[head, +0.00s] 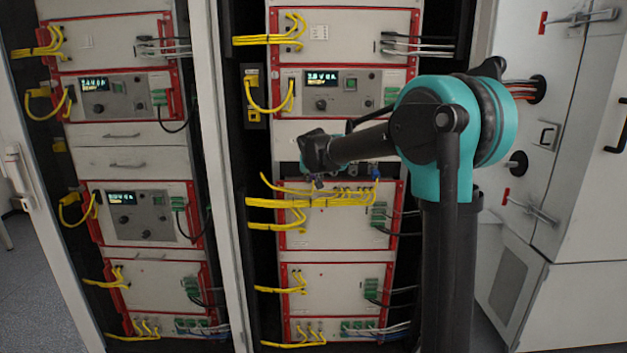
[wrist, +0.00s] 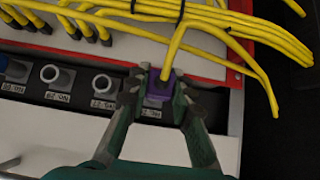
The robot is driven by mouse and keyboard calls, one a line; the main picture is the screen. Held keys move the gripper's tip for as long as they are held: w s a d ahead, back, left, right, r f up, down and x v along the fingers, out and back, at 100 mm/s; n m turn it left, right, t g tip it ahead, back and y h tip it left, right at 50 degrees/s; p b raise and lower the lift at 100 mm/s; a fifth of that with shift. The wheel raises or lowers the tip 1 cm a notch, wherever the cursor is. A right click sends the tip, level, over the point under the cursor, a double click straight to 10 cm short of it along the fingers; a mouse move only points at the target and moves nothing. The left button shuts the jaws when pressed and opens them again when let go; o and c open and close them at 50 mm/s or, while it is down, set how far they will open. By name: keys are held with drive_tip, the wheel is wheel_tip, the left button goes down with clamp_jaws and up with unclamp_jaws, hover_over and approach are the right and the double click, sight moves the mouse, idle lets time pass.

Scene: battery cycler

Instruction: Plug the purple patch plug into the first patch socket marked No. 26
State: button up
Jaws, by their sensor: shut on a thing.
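The purple patch plug (wrist: 159,88) is held between the fingertips of my gripper (wrist: 161,84) in the wrist view. A yellow cable rises from it. The plug sits over the panel spot whose label (wrist: 151,113) shows between my fingers; that label is too blurred to read surely. The plug hides the socket there, so I cannot tell whether it is seated or just in front. In the head view my gripper (head: 317,180) is at the dark patch strip in the middle rack, mostly hidden by my arm.
Left of the plug in the wrist view are open round sockets, one (wrist: 102,84) close to my left finger and another (wrist: 57,76) beyond. A blue plug (wrist: 15,70) sits at the far left. Yellow cables (wrist: 220,20) run in a bundle just above my gripper.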

drive_tip(key=shift+w, duration=1)
idle(0.5)
drive_tip(key=o, duration=0.9)
drive_tip(key=v, duration=1.2)
drive_tip(key=s+d+f+g, duration=0.3)
drive_tip(key=s+d+f, duration=1.05)
drive_tip(key=f, duration=0.25)
drive_tip(key=s+d+f, duration=0.1)
drive_tip(key=s+f, duration=0.4)
drive_tip(key=s, duration=0.2)
drive_tip(key=s+d+f+g, duration=0.1)
drive_tip(key=s+d+f, duration=0.1)
drive_tip(key=s+f, duration=0.4)
drive_tip(key=s+d+f+g, duration=0.1)
drive_tip(key=s+f, duration=0.4)
drive_tip(key=s, duration=0.5)
drive_tip(key=shift+d+f, duration=0.35)
drive_tip(key=shift+d, duration=0.4)
